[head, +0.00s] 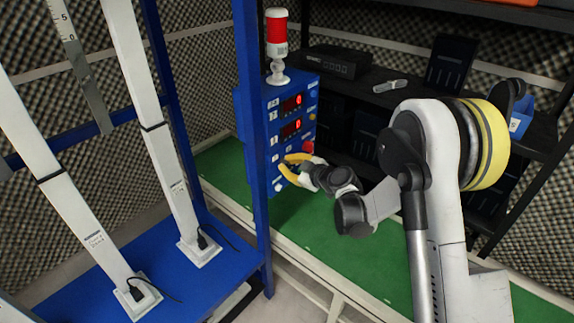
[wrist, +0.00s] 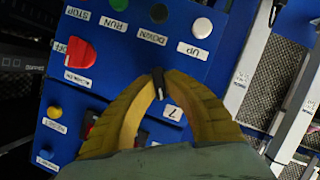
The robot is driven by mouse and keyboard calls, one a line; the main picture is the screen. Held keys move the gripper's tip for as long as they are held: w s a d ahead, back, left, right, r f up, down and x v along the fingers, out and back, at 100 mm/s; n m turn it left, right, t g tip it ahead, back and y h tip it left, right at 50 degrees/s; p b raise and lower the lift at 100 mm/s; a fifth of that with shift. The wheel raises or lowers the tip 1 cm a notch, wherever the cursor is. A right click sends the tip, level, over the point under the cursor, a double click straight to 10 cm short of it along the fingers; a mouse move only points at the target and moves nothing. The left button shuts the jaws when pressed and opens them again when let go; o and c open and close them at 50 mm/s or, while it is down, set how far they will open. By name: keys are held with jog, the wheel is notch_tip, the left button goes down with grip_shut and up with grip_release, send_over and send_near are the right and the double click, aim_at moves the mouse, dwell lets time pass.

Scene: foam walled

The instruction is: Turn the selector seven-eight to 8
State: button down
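The blue control panel (head: 270,152) stands behind the blue post in the head view. In the wrist view the selector (wrist: 158,82) is a small black knob with a white mark at its lower end. A label reading 7 (wrist: 172,110) sits just below right of it; no 8 label is visible, and my fingers hide part of the panel. My gripper (wrist: 158,76) has its yellow fingertips closed in on both sides of the knob, seemingly touching it. In the head view my gripper (head: 287,165) is at the panel's lower part; the selector is hidden there.
Near the selector are UP (wrist: 202,26) and DOWN (wrist: 158,13) buttons, a red knob (wrist: 80,52) and a yellow button (wrist: 54,112). A red stack light (head: 277,35) tops the panel. Dark shelves (head: 345,95) stand behind; white posts (head: 150,130) stand left.

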dwell(0.4)
jog(key=m+g, duration=0.1)
jog(key=m, duration=0.1)
jog(key=m+g+y, duration=0.1)
jog(key=shift+w+d+m+g, duration=0.1)
jog(key=shift+w+m+g, duration=0.05)
jog(key=shift+m+g, duration=0.2)
jog(key=m+g+y, duration=0.2)
jog(key=m, duration=0.2)
jog(key=shift+y, duration=0.3)
jog(key=shift+m, duration=0.25)
dwell(0.3)
jog(key=c, duration=1.5)
grip_release()
jog(key=shift+o, duration=0.2)
jog(key=v, duration=1.2)
